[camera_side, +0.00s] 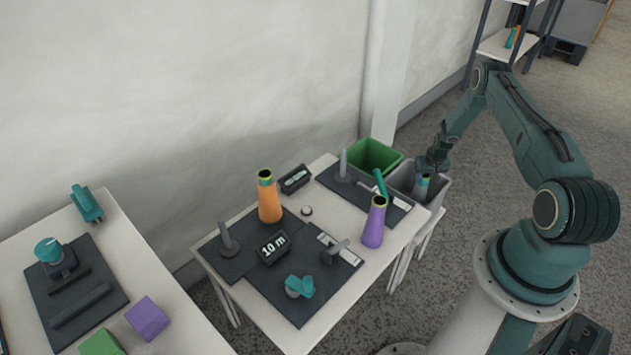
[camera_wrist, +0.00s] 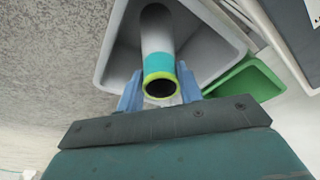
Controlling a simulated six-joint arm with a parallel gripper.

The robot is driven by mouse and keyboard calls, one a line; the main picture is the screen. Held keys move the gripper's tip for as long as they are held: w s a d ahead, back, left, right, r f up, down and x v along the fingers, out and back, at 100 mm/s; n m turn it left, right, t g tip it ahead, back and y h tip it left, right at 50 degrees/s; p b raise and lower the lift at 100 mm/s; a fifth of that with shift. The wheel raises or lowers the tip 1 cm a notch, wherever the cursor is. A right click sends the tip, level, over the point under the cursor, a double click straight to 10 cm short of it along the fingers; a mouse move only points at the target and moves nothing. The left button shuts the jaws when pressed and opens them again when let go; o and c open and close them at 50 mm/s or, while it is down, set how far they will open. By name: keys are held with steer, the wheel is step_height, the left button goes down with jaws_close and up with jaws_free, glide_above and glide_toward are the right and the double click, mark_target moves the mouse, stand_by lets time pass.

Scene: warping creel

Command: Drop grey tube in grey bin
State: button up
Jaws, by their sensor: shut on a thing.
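The grey tube (camera_wrist: 157,40) has a teal band and a yellow-green rim around its open end. My gripper (camera_wrist: 160,92) is shut on it near the banded end in the wrist view. The tube's far end points into the grey bin (camera_wrist: 213,25). In the side view the grey bin (camera_side: 439,192) stands at the right end of the table, and my gripper (camera_side: 427,168) is over it with the tube (camera_side: 422,186) hanging down at the bin's mouth. I cannot tell how deep the tube's lower end reaches.
A green bin (camera_side: 374,155) stands right beside the grey bin. The table holds an orange cone (camera_side: 268,200), a purple cone (camera_side: 374,226), a dark display (camera_side: 274,248) and a post (camera_side: 343,165). A teal tube (camera_side: 381,184) leans near the bins. A second table is at left.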

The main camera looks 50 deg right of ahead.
mark_target(424, 183)
steer(key=shift+f, duration=0.1)
steer(key=shift+f, duration=2.45)
steer(key=o, duration=1)
steer(key=shift+o, duration=0.2)
steer(key=shift+r, duration=0.1)
steer(key=shift+r, duration=0.95)
steer(key=v, duration=1.1)
